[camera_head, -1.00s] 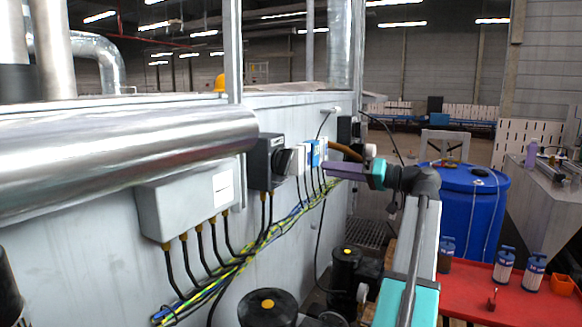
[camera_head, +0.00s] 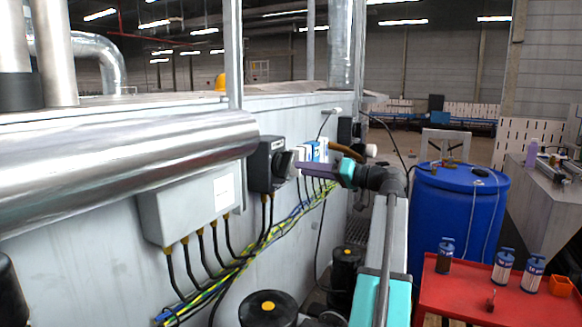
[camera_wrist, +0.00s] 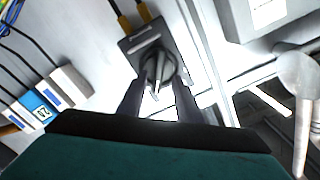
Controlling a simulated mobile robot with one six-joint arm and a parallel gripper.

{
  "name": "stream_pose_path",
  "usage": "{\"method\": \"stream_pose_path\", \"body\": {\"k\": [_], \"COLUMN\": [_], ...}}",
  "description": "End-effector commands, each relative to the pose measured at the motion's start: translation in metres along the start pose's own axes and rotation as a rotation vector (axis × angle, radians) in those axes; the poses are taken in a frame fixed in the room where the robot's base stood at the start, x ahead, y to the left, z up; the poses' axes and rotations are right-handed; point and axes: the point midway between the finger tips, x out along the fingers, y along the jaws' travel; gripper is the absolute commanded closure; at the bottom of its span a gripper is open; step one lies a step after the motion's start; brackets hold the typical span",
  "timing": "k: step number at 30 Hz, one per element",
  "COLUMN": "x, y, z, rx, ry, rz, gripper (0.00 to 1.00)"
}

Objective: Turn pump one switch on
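The switch is a dark grey box (camera_head: 264,158) with a black rotary knob (camera_head: 283,163), mounted on the light metal wall. In the wrist view the box (camera_wrist: 138,40) and its knob (camera_wrist: 157,68) face the camera. My gripper (camera_head: 296,168) is at the knob from the right. In the wrist view my gripper (camera_wrist: 160,92) is open. Its two dark fingers stand apart, with the knob's handle in the gap between their tips. I cannot tell whether the fingers touch the knob. No pump label is readable.
White and blue modules (camera_head: 313,152) sit right of the switch, close to my gripper. A grey junction box (camera_head: 188,205) and a thick metal pipe (camera_head: 130,155) are to its left. Cables (camera_head: 245,262) run below. A blue barrel (camera_head: 455,215) and red table (camera_head: 470,295) stand right.

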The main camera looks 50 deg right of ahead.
Motion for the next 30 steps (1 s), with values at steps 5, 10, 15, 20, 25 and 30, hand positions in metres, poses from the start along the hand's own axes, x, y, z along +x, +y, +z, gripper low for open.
{"method": "stream_pose_path", "body": {"k": [5, 10, 15, 20, 25, 30], "x": [0.026, 0.041, 0.048, 0.048, 0.048, 0.048], "y": [-0.001, 0.0, 0.0, 0.001, 0.001, 0.001], "z": [-0.001, -0.001, 0.0, 0.0, 0.0, 0.0], "rx": [0.001, 0.001, 0.001, 0.001, 0.001, 0.001], "ry": [-0.002, -0.001, 0.0, 0.001, 0.001, 0.001], "rz": [-0.001, 0.0, 0.001, 0.002, 0.002, 0.001], "gripper": [0.68, 0.68, 0.68, 0.68, 0.76, 1.0]}}
